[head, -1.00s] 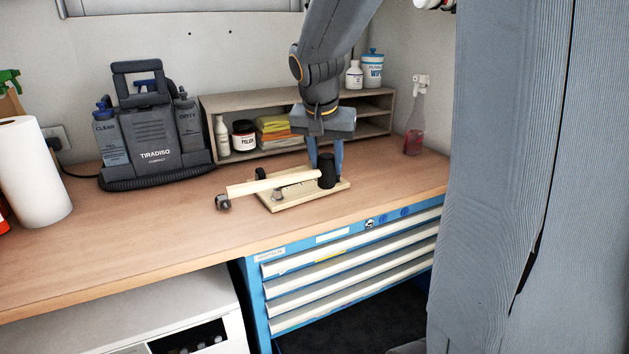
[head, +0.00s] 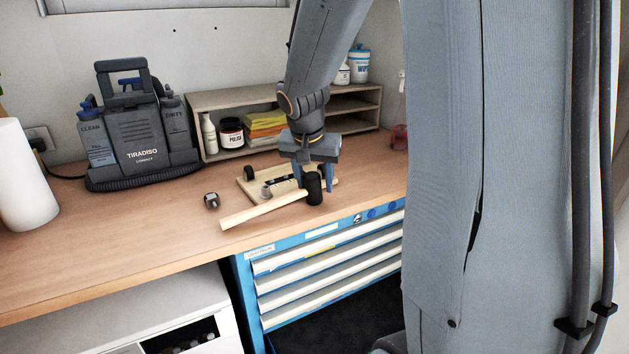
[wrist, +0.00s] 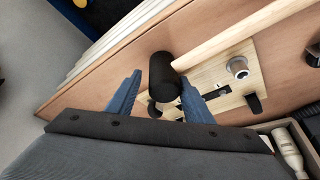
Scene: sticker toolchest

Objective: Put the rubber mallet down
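The rubber mallet has a black cylindrical head (head: 313,188) standing upright and a pale wooden handle (head: 262,212) pointing left toward the bench front. The handle passes along the front of a pale wooden board (head: 246,187). My gripper (head: 313,180) points down over the mallet head, with one finger on each side. In the wrist view, the mallet head (wrist: 163,76) lies between the spread fingertips, with a gap at the left finger; contact at the right finger is unclear. Whether the head touches the bench or the board's edge is hard to tell.
The board bears a metal fitting (head: 266,192) and black pieces. A small metal-and-black object (head: 211,200) lies to its left. Behind are a shelf (head: 215,100) and a grey cleaning machine (head: 140,140). The bench's front edge, above a blue drawer chest (head: 262,335), is close to the mallet.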

